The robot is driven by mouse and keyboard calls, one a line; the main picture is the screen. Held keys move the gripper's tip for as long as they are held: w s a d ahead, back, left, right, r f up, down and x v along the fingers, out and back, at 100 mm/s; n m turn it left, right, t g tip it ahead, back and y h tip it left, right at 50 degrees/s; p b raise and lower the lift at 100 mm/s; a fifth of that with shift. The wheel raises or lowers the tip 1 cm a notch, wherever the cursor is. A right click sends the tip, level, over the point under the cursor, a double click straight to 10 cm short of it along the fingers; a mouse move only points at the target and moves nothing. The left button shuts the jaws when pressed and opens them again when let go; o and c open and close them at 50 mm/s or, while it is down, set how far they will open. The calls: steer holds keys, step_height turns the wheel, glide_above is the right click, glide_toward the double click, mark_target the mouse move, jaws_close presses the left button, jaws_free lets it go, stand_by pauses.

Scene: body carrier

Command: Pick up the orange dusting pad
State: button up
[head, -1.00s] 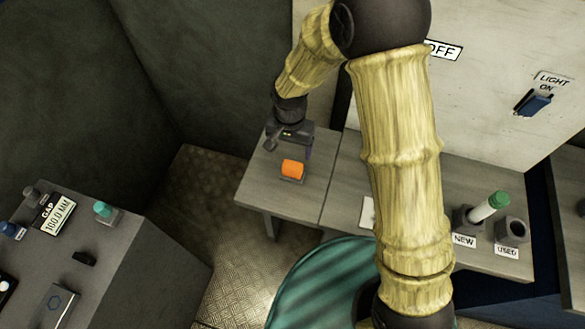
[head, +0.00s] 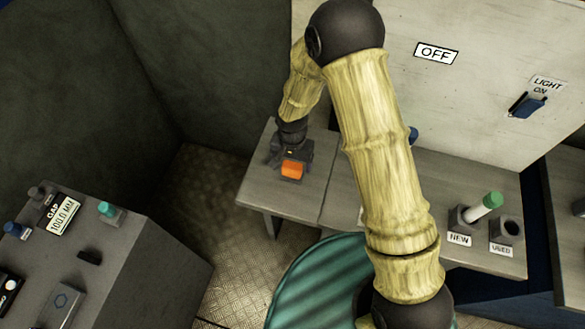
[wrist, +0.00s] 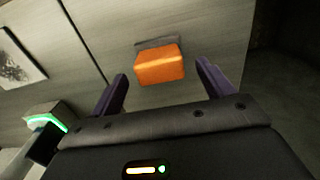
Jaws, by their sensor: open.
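The orange dusting pad (head: 291,171) sits on a small dark base on the grey table at the left of the bench. In the wrist view the pad (wrist: 160,66) lies ahead of and between the two fingers, with its dark base (wrist: 158,43) behind it. My gripper (head: 291,163) is open just above and around the pad in the head view. In the wrist view my gripper (wrist: 163,85) has its fingers spread wider than the pad, with gaps on both sides. I see no finger touching the pad.
The grey table (head: 255,190) is bare around the pad. To the right stand a green-capped tube (head: 484,206) in a holder marked NEW and an empty holder (head: 509,229) marked USED. A wall panel with a blue light switch (head: 527,105) rises behind. A grey cabinet (head: 150,270) stands at left.

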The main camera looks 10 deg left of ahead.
steer(key=shift+s+f+p, duration=0.1)
steer(key=shift+f+p, duration=0.25)
steer(key=shift+f, duration=1.05)
steer(key=shift+d, duration=0.1)
steer(key=shift+c, duration=0.2)
steer(key=c, duration=1.1)
